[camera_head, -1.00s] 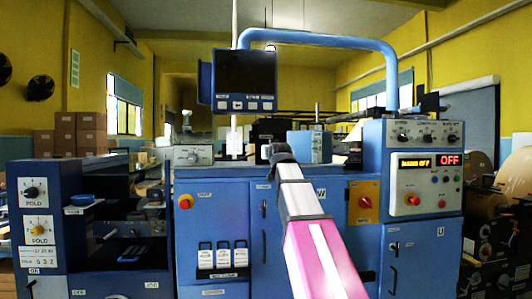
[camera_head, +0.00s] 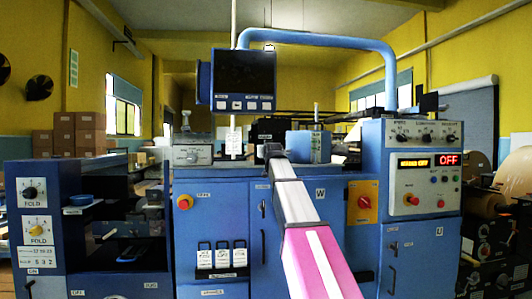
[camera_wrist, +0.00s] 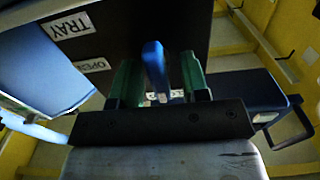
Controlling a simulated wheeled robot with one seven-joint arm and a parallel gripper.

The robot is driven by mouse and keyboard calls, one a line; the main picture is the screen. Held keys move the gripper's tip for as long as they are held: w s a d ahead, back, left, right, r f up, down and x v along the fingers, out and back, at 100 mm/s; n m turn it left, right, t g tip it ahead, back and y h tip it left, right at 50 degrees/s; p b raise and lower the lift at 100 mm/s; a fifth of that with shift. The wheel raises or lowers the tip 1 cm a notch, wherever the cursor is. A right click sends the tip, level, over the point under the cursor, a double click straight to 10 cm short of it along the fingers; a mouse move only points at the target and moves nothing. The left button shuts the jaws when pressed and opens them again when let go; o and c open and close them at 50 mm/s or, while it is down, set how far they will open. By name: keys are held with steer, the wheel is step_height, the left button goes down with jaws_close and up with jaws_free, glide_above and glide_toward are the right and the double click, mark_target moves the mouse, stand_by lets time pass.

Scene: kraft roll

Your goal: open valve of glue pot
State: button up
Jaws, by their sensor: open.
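In the wrist view, my gripper (camera_wrist: 159,78) has its two green fingers apart. A blue lever (camera_wrist: 153,60) stands between them, in front of a dark panel (camera_wrist: 120,38) with an "OPEN" label (camera_wrist: 82,67) and a "TRAY" label (camera_wrist: 69,20). I cannot tell whether either finger touches the lever. In the head view, my gripper (camera_head: 272,153) is small at the end of my arm, by a dark box (camera_head: 271,130) above the blue cabinet. The lever is hidden there, and I cannot clearly make out which part is the glue pot.
A blue cabinet (camera_head: 222,215) with switches is below my arm. A hanging screen (camera_head: 243,80) is above and left of my gripper. A control panel (camera_head: 427,165) showing "OFF" stands to the right. A blue box (camera_head: 308,147) sits just right of my gripper.

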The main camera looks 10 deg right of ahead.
jaws_close()
steer(key=shift+m, duration=0.3)
steer(key=m, duration=0.3)
steer(key=shift+d+m, duration=0.1)
steer(key=shift+m, duration=0.2)
steer(key=m, duration=0.4)
steer(key=shift+d+f, duration=0.1)
steer(key=m, duration=0.5)
steer(key=shift+d+f, duration=0.1)
steer(key=m, duration=0.4)
steer(key=shift+f+m, duration=0.15)
steer(key=shift+m, duration=0.15)
